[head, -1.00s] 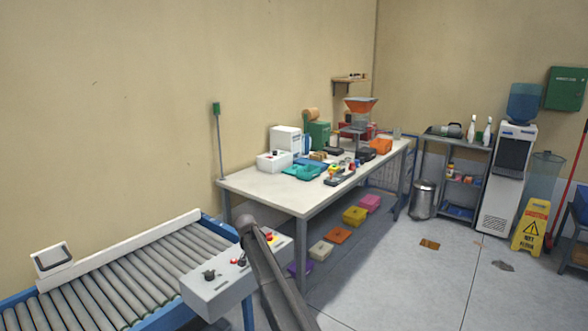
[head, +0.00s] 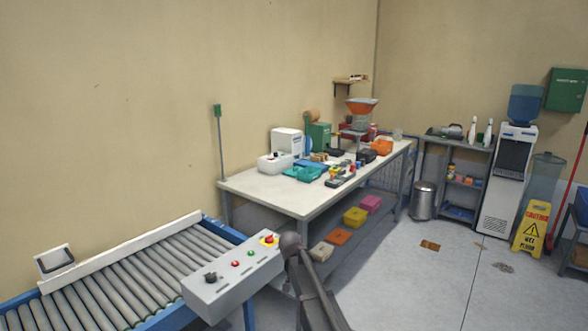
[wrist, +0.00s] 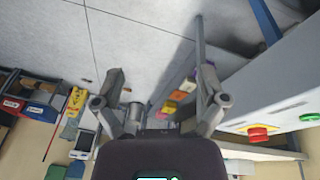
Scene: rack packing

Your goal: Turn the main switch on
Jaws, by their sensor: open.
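A grey control box (head: 228,290) is mounted at the end of the roller conveyor in the head view. On it are a black rotary knob (head: 210,277), a red button (head: 235,264), a green button (head: 250,253) and a red mushroom knob on a yellow plate (head: 269,240). None is visibly labelled as the main switch. In the wrist view the red knob (wrist: 258,133) and green button (wrist: 308,117) are at the right. My gripper (wrist: 160,86) is open and empty, apart from the box, its fingers left of the red knob.
The roller conveyor (head: 120,282) lies left of the box. A white workbench (head: 255,188) with many items stands behind, with coloured bins beneath. The grey floor to the right is open; a yellow wet-floor sign (head: 531,228) stands farther off.

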